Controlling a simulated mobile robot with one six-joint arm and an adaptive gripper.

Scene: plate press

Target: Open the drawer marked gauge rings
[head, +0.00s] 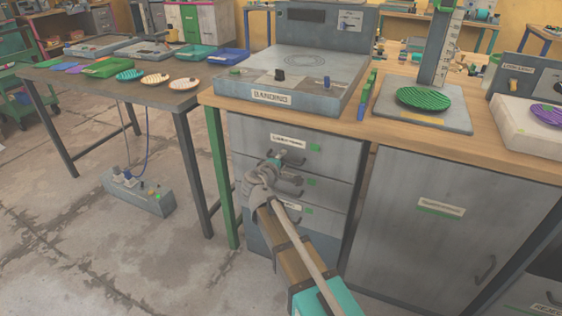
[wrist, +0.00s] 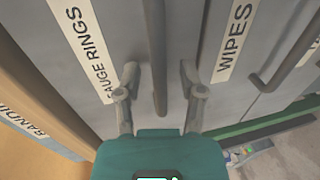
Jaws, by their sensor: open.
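The drawer marked gauge rings (head: 325,147) is the top one in the grey cabinet under the bench and looks shut. Its label (wrist: 83,45) reads sideways in the wrist view. A dark bar handle (wrist: 156,60) runs beside that label. My gripper (wrist: 156,80) is open, with one finger on each side of this handle and a visible gap to it. In the head view my gripper (head: 291,171) is in front of the top drawers and hides part of them.
The drawer marked wipes (wrist: 232,42) is directly below, with its own handle (wrist: 292,50). A banding machine (head: 285,80) stands on the bench above. A cabinet door (head: 440,225) is at the right. A power box (head: 140,190) lies on the floor at the left.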

